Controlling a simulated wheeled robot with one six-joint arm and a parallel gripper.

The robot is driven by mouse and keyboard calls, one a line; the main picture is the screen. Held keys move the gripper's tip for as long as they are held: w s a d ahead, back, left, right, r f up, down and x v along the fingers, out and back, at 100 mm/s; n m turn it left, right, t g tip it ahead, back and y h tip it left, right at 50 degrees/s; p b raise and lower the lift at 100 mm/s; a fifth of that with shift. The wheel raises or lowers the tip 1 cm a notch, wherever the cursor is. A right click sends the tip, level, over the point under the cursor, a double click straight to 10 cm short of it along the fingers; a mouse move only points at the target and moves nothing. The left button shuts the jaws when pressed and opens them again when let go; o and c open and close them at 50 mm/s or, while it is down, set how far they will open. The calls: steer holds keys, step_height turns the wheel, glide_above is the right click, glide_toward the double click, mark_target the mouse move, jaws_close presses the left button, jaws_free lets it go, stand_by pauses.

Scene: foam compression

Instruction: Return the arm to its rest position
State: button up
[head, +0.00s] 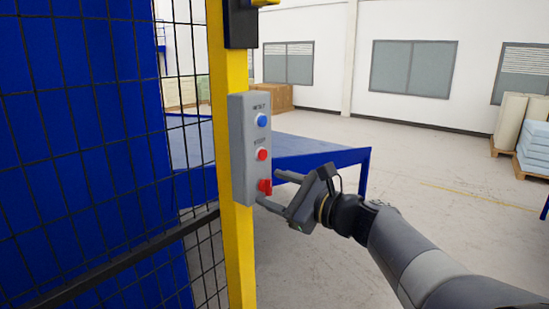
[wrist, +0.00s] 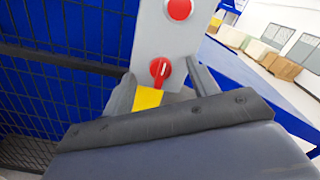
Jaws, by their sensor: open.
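My gripper (head: 268,189) is open in front of the lower end of a grey control box (head: 240,135). Its two fingers lie above and below a red rotary switch (head: 265,187) in the head view. In the wrist view the red switch (wrist: 161,70) shows between the fingertips, with nothing visibly gripped. Whether a finger touches the switch cannot be told. My arm (head: 410,250) reaches in from the lower right.
The box is on a yellow post (head: 238,255) beside a black mesh fence (head: 90,160). It also bears a blue button (head: 262,121) and a red button (head: 262,154). A blue table (head: 300,150) stands behind.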

steer(key=m+p, duration=0.1)
steer(key=p, duration=0.1)
steer(key=m+p, duration=0.3)
steer(key=p, duration=0.1)
steer(key=shift+r+m+p, duration=0.25)
steer(key=shift+m+p, duration=0.15)
steer(key=shift+w+f+m+p, duration=0.1)
steer(key=shift+f+m+p, duration=0.05)
steer(key=shift+m+p, duration=0.7)
steer(key=shift+f, duration=0.1)
